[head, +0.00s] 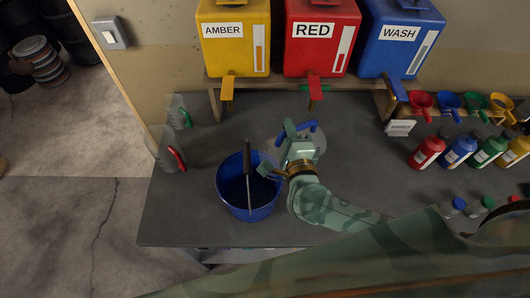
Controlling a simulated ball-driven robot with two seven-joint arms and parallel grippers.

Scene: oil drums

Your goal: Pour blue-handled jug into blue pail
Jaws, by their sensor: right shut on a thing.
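The blue-handled jug (273,148) is clear and stands out to the right of the pail, partly hidden by my right gripper. Its blue handle (309,127) shows behind the gripper. My right gripper (297,140) is shut on the jug. The blue pail (262,209) stands on the grey bench, just left of and in front of the gripper. A dark stirring stick (247,165) stands up in it. The jug's lower left part is close to the pail's right rim; I cannot tell its tilt or its contents. My left gripper is not in view.
A green-handled jug (177,109) and a red-handled jug (163,146) stand at the bench's left edge. Amber (234,55), red (318,60) and blue wash (390,58) tanks line the back. Colored funnels (449,101) and several bottles (457,152) stand on the right.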

